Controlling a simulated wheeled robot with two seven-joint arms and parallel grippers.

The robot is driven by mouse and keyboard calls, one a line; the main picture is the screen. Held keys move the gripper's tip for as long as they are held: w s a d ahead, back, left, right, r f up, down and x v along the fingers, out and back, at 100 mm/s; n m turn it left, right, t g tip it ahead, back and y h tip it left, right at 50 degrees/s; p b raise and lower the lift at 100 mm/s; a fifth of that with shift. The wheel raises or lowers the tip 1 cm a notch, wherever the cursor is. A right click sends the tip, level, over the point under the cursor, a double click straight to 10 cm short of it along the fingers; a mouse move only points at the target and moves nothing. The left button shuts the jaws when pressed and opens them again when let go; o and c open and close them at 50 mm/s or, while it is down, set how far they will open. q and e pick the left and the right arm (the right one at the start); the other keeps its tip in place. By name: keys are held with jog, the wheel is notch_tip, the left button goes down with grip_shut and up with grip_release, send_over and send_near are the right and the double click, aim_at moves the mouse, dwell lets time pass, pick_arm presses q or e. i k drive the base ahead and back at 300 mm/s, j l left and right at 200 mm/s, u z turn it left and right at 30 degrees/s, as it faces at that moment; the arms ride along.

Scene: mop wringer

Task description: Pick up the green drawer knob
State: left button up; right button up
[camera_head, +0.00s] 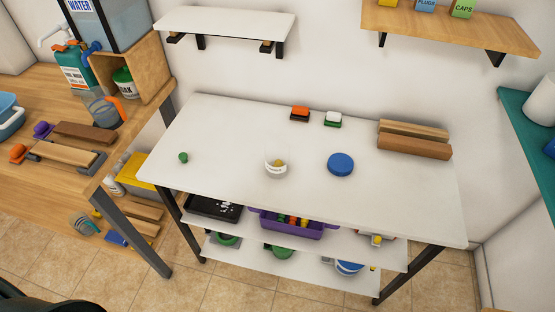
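A small green drawer knob (183,157) lies on the left part of the white tabletop (225,140), near its left edge. It is small in the picture and nothing touches it. Neither of my grippers shows in the head view, so I cannot see whether they are open or shut.
A white cup (276,167) with something yellow in it and a blue round lid (340,164) stand right of the knob. Two brushes (300,114) and wooden blocks (414,146) lie at the back. A wooden bench (45,190) stands left. The tabletop around the knob is clear.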

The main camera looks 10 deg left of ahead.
aim_at(183, 157)
jog(key=j, duration=2.2)
jog(key=i+z, duration=0.05)
jog(key=i, duration=0.05)
